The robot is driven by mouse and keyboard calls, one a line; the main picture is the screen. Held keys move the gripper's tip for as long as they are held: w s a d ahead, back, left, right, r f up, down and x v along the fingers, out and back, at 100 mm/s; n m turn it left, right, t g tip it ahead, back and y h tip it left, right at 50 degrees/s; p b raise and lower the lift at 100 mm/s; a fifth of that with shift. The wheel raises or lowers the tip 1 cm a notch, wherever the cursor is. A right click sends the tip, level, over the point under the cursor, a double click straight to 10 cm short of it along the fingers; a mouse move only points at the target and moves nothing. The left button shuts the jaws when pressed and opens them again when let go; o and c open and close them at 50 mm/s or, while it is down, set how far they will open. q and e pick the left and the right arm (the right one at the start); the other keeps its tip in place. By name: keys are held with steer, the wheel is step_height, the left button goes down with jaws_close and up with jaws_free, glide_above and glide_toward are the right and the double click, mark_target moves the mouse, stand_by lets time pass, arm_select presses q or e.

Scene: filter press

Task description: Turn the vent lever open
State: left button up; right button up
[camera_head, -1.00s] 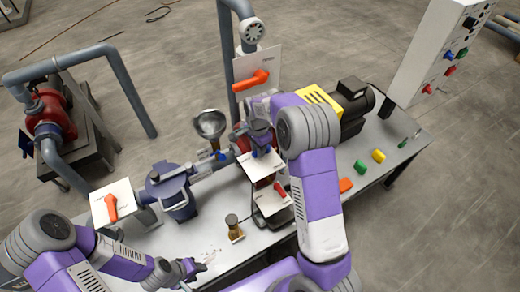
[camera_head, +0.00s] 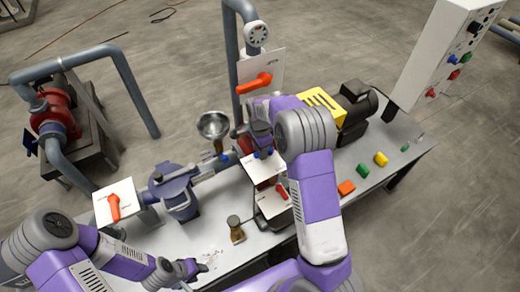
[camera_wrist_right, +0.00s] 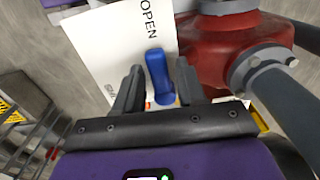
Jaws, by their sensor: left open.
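A blue lever (camera_wrist_right: 157,72) stands out from a white plate (camera_wrist_right: 105,50) lettered OPEN in the right wrist view. My right gripper (camera_wrist_right: 157,85) has one finger on each side of this lever, very close to it; whether the fingers press on it is unclear. In the head view my right gripper (camera_head: 263,153) is over the white plate (camera_head: 262,168) in the middle of the bench, and its arm hides much of that spot. My left gripper (camera_head: 200,267) is open and empty, low over the bench's front left.
Orange levers sit on other white plates, at the left (camera_head: 115,206) and upper middle (camera_head: 257,81). A red lever (camera_head: 281,190) is just below. A metal funnel (camera_head: 212,126), blue-grey strainer (camera_head: 178,190) and small brass-coloured object (camera_head: 236,230) stand nearby. Coloured blocks (camera_head: 346,187) lie at right.

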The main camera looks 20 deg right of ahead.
steer(key=shift+o, duration=0.6)
step_height(320, 180, up, 8)
steer(key=shift+f, duration=0.2)
stand_by(0.3)
